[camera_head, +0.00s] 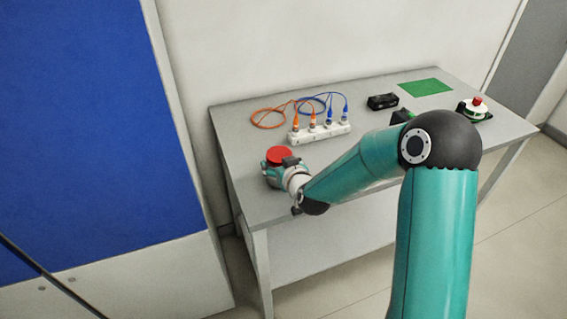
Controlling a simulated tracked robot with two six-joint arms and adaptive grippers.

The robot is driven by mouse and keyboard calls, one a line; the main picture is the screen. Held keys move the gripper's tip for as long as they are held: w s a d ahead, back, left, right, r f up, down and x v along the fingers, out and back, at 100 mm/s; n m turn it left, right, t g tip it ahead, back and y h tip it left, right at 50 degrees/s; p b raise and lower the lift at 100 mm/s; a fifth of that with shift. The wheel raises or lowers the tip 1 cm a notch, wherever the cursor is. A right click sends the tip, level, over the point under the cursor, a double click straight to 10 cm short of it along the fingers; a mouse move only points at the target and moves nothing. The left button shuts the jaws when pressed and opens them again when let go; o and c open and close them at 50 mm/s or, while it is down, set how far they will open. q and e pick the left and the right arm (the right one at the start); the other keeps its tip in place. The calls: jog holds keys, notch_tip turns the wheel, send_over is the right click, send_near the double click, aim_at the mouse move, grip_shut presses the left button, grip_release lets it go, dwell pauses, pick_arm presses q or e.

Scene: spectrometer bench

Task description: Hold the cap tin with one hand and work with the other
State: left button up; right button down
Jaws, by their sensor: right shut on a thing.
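A round tin with a red top (279,155), which I take to be the cap tin, is at the left front of the grey table. My right gripper (277,172) is at the tin, with its fingers around the side below the red top. It is shut on the tin. The gripper and wrist hide the tin's lower part, so I cannot tell whether it touches the table. My left gripper is not in view.
Behind the tin, a white connector block (320,133) carries orange cables (268,119) and blue cables (325,98). A black box (382,101), a green mat (426,87) and a red-topped item (476,107) are farther right. The grey table (245,190) is bare at its left front.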

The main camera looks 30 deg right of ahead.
jog(key=shift+f, duration=0.3)
jog(key=shift+f, duration=0.1)
jog(key=shift+c, duration=0.3)
grip_release()
